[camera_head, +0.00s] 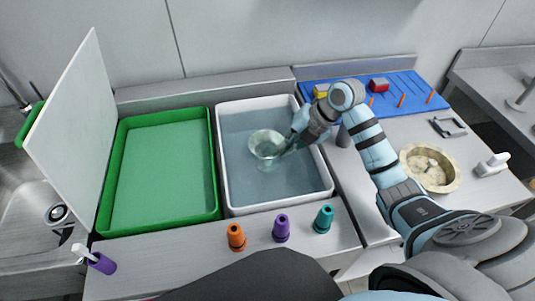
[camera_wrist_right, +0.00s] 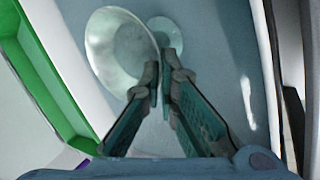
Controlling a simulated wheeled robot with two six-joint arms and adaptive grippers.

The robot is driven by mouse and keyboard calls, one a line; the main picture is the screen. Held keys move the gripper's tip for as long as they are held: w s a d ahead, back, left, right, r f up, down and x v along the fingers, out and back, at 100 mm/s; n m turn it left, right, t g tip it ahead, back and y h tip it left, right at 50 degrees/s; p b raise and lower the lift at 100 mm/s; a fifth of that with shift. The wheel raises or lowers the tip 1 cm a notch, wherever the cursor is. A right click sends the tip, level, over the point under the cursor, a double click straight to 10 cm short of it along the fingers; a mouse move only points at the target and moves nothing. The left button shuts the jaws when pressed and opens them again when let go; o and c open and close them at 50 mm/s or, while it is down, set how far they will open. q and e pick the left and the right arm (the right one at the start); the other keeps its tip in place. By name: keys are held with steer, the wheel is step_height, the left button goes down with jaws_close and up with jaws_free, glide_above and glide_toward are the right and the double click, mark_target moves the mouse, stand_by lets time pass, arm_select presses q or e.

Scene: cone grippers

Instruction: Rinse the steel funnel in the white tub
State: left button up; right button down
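The steel funnel (camera_head: 267,145) is in the white tub (camera_head: 228,190), in the water, with its wide mouth up and somewhat tilted. In the right wrist view the funnel (camera_wrist_right: 122,48) is at the upper left, beside the fingertips. My right gripper (camera_head: 289,148) reaches into the tub from the right. In the wrist view its two fingers (camera_wrist_right: 163,80) are close together at the funnel's edge and look shut on it. The exact contact is blurred by the water. My left gripper is not in view.
A green tub (camera_head: 212,205) stands left of the white tub, with a white panel (camera_head: 75,130) beyond. A blue board (camera_head: 420,82) and round basin (camera_head: 455,180) are at the right.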

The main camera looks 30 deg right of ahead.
step_height(320, 180, up, 15)
steer(key=p, duration=1.3)
steer(key=shift+f, duration=0.2)
stand_by(0.4)
step_height(320, 180, up, 4)
steer(key=p, duration=0.4)
steer(key=shift+f, duration=0.1)
steer(key=shift+d, duration=0.1)
